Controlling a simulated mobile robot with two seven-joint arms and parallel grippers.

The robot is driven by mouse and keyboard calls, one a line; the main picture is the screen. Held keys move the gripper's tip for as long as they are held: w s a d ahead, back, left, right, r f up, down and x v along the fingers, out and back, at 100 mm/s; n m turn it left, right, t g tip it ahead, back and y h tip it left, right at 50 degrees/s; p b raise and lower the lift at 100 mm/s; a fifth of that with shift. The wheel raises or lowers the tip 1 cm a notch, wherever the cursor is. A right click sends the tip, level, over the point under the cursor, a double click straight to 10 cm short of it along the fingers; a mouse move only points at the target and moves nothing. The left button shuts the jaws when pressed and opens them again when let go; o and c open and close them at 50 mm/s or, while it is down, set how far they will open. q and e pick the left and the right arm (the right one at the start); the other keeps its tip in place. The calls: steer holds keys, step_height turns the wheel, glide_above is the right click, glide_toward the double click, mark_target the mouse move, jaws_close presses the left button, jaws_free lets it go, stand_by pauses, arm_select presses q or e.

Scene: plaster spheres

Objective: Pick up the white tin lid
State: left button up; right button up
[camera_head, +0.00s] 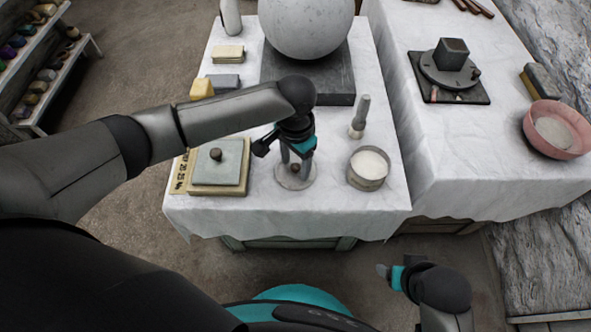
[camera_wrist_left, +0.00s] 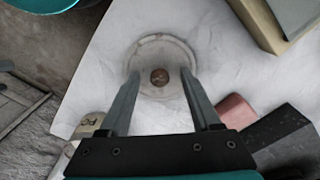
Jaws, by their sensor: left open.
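The white tin lid (camera_head: 283,182) is a pale round disc with a small brown knob in its middle. It lies flat on the white-covered table near the front edge. In the left wrist view the lid (camera_wrist_left: 147,46) is face on, with its knob (camera_wrist_left: 160,77) between my fingers. My left gripper (camera_head: 296,161) points down over the lid, open, with one finger on each side of the knob. I cannot tell whether the fingers touch the lid. My right gripper (camera_head: 384,271) is in front of the table, away from the lid; its opening is too small to judge.
A round tin of white powder (camera_head: 369,163) stands right of the lid, and a brush (camera_head: 358,118) stands behind. A box with a grey slab (camera_head: 218,165) is close on the left. A large plaster sphere (camera_head: 305,25) is at the back. A second table holds a pink bowl (camera_head: 573,143).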

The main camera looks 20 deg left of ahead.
arm_select(q)
jaws_close()
stand_by(0.5)
